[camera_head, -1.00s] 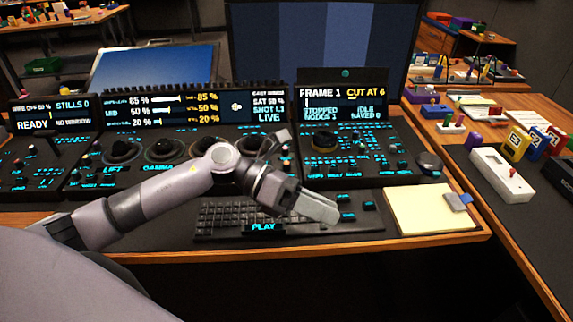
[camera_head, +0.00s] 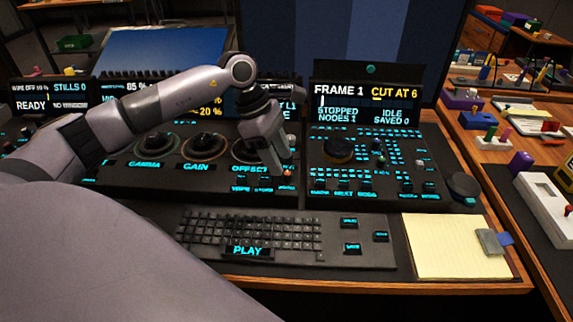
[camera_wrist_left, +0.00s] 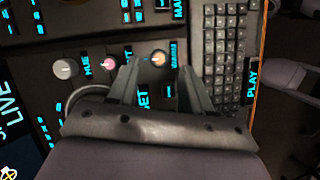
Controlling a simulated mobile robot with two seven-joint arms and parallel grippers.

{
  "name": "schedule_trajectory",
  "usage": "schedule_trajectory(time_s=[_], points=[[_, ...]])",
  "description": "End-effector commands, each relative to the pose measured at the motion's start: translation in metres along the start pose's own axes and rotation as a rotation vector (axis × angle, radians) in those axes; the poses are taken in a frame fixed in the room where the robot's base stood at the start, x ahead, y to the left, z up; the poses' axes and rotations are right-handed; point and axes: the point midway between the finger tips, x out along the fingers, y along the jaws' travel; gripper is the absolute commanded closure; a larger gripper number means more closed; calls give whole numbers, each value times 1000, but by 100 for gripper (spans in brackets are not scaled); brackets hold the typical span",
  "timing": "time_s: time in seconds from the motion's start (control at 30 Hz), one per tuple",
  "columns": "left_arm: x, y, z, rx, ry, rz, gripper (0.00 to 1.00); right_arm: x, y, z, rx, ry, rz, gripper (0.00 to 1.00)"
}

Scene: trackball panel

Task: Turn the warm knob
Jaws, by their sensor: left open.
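A small knob with an orange cap, which I take to be the warm knob (camera_wrist_left: 158,57), stands on the dark panel in the left wrist view. Its small cyan label is too blurred to read. It also shows as an orange spot just beside the fingertips in the head view (camera_head: 288,173). My left gripper (camera_wrist_left: 158,72) is open and points down at the panel, with one finger on each side of the knob's line. The knob shows in the gap at the fingertips; I cannot tell whether they touch it. My right gripper is not in view.
A pink-capped knob (camera_wrist_left: 110,62) and a pale knob (camera_wrist_left: 66,68) stand in the same row. Large trackball rings (camera_head: 203,146) lie left of the gripper. A keyboard (camera_head: 250,232) lies in front, and a yellow notepad (camera_head: 450,245) lies at the front right.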

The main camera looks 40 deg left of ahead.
Motion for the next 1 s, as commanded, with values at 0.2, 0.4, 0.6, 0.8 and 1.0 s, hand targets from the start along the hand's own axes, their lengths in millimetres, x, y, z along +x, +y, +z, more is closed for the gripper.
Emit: schedule_trajectory(time_s=[0.2,0.4,0.6,0.8,1.0], points=[[29,0,1,0,-2,-2,51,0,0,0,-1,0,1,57],[36,0,1,-1,-3,1,51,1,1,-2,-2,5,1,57],[36,0,1,0,-3,1,61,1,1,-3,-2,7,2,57],[36,0,1,0,-3,0,100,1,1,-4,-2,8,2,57],[35,0,1,-14,-3,6,100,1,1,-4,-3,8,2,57]])
